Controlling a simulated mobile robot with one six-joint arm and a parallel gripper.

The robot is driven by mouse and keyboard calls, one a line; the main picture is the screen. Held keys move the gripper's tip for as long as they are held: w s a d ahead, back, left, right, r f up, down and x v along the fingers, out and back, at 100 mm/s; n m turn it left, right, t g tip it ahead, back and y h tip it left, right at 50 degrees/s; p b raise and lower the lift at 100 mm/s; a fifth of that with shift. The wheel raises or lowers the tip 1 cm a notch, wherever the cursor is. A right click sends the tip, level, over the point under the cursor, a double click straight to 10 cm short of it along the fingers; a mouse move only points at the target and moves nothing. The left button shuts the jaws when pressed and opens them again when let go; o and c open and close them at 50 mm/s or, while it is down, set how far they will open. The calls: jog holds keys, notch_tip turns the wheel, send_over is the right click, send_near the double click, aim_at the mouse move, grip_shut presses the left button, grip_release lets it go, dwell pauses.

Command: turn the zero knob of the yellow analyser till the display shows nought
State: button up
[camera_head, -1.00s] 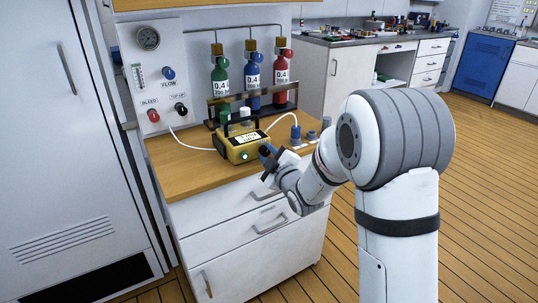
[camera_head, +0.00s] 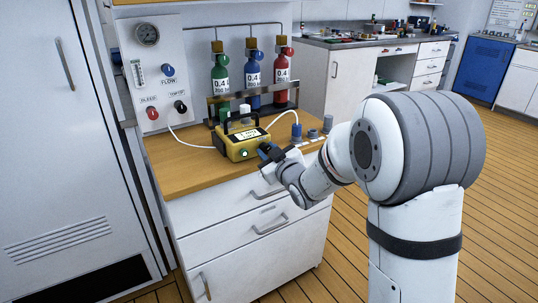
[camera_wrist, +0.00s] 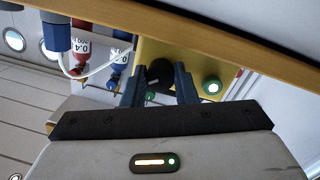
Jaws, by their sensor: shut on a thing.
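The yellow analyser (camera_head: 236,150) stands on the wooden counter with its black carrying handle up. Its small lit display (camera_head: 247,135) is on top; the figures are too small to read. My gripper (camera_head: 264,151) is at the right end of the analyser's front face. In the wrist view my gripper (camera_wrist: 159,84) has its two dark fingers on either side of the black zero knob (camera_wrist: 160,72), shut on it. A green-ringed lit lamp (camera_wrist: 211,87) sits beside the knob. The fingers hide the knob in the head view.
Green (camera_head: 220,75), blue (camera_head: 253,72) and red (camera_head: 282,70) bottles stand in a rack behind the analyser. A wall panel with a gauge (camera_head: 147,33) and knobs is at left. Hoses and a blue-topped fitting (camera_head: 296,132) lie close by on the counter (camera_head: 185,175).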

jog(key=m, duration=0.5)
jog(key=shift+r+p, duration=0.1)
jog(key=shift+p, duration=0.3)
jog(key=shift+m, duration=0.4)
jog(key=o, duration=0.7)
jog(key=p+v, duration=0.1)
jog(key=v, duration=0.6)
jog(key=shift+s+d, duration=0.25)
jog(key=shift+d, duration=0.1)
dwell(0.5)
